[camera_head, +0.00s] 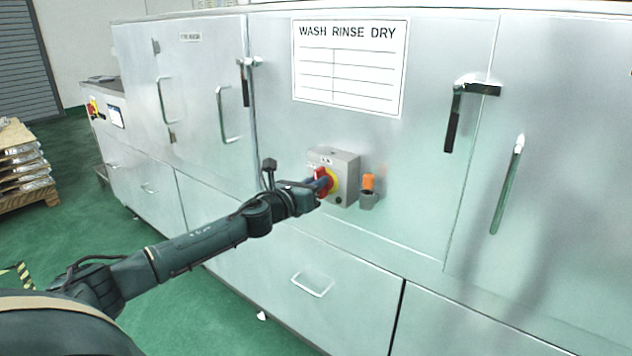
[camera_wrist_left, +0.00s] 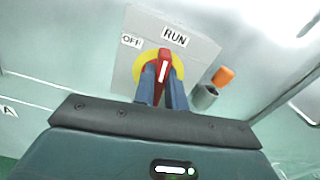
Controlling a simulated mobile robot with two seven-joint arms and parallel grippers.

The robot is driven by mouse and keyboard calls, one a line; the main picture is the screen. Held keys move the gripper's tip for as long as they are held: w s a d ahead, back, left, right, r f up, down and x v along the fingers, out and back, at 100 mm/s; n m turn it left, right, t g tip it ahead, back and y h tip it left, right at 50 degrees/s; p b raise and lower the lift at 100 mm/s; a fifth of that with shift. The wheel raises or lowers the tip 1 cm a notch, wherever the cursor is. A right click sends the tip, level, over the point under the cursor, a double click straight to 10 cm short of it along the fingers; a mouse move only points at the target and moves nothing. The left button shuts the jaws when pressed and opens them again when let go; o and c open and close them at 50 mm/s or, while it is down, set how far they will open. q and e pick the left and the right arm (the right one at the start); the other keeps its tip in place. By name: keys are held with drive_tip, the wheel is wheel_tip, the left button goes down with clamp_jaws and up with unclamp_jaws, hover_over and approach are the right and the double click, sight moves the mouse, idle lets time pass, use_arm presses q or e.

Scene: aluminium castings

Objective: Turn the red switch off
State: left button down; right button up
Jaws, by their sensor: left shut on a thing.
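The red switch (camera_head: 321,182) sits on a yellow disc on a grey box (camera_head: 346,166) fixed to the front of the metal cabinet. In the left wrist view the red switch (camera_wrist_left: 164,66) has its white mark nearly upright, tilted slightly toward the RUN label (camera_wrist_left: 175,37). The OFF label (camera_wrist_left: 131,41) is to its left. My left gripper (camera_head: 322,185) is at the box. In the wrist view the two blue fingers of my left gripper (camera_wrist_left: 162,85) are on either side of the switch handle, shut on it. My right gripper is not in view.
An orange item (camera_head: 368,181) sits in a grey holder (camera_head: 368,199) just right of the box. Door handles (camera_head: 453,117) project from the cabinet. A loaded pallet (camera_head: 25,190) stands at the far left. Green floor (camera_head: 70,250) lies open before the cabinet.

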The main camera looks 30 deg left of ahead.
use_arm(q)
drive_tip(key=n+p, duration=0.1)
drive_tip(key=n, duration=0.4)
drive_tip(key=n+p, duration=0.2)
drive_tip(key=n, duration=0.3)
drive_tip(key=a+f+n+p, duration=0.1)
drive_tip(key=n+p, duration=0.1)
drive_tip(key=n, duration=0.3)
drive_tip(key=shift+n, duration=0.4)
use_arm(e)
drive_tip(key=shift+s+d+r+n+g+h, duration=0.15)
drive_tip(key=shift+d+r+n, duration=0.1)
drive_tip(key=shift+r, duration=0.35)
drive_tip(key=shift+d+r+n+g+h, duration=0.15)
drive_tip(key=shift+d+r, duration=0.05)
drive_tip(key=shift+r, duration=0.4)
use_arm(q)
drive_tip(key=shift+f+n, duration=0.1)
drive_tip(key=shift+n, duration=0.2)
drive_tip(key=c, duration=1.4)
unclamp_jaws()
drive_tip(key=shift+c, duration=0.2)
